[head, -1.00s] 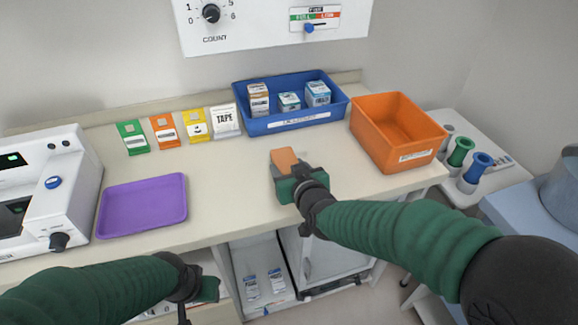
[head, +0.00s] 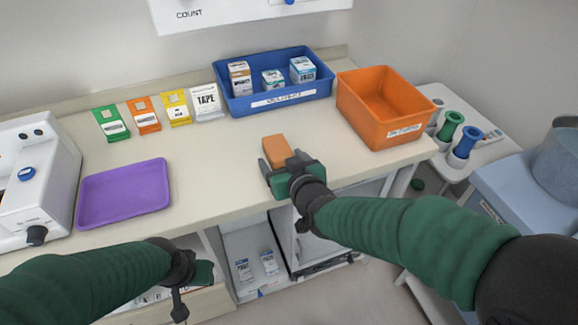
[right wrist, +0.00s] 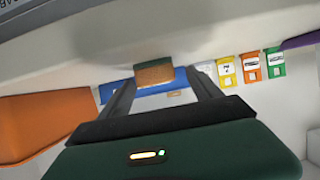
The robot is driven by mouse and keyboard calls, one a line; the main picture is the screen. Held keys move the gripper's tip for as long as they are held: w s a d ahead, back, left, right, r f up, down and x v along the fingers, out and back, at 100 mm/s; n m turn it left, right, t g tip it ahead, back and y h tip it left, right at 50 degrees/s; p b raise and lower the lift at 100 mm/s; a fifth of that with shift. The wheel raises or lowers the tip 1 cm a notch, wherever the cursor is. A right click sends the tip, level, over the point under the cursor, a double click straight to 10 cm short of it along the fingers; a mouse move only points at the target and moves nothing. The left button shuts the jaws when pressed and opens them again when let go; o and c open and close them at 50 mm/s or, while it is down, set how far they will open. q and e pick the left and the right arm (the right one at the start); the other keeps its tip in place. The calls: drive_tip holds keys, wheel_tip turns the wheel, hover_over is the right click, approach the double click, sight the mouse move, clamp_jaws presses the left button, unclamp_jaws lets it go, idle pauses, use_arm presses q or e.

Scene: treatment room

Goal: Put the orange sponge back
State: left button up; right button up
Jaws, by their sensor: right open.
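The orange sponge (head: 277,149) is a small block near the front of the cream counter. My right gripper (head: 281,160) is open at its near side, with the fingertips by the sponge's near end. In the right wrist view the sponge (right wrist: 154,73) shows in the gap between the two spread fingers, just ahead of their tips; I cannot tell whether they touch it. My left gripper (head: 196,275) hangs low at the counter's front, away from the sponge; its fingers are not clear. The orange bin (head: 390,134) stands at the counter's right end and looks empty inside.
A blue bin (head: 297,101) with several small boxes stands at the back. Coloured packets (head: 144,115) lie to its left. A purple tray (head: 124,193) lies at left, beside a white machine (head: 40,180). Counter between tray and sponge is clear.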

drive_tip(key=p+v, duration=0.1)
drive_tip(key=v, duration=0.7)
drive_tip(key=s+d+f+m+g+h, duration=0.3)
drive_tip(key=s+d+f+g, duration=0.7)
drive_tip(key=s+d+f, duration=0.4)
wheel_tip(320, 180, down, 4)
drive_tip(key=d+h, duration=0.1)
drive_tip(key=d, duration=0.2)
drive_tip(key=shift+s+r+m, duration=0.2)
drive_tip(key=shift+s+m, duration=0.1)
drive_tip(key=shift+s, duration=0.1)
drive_tip(key=shift+w+a, duration=0.1)
drive_tip(key=shift+a, duration=0.05)
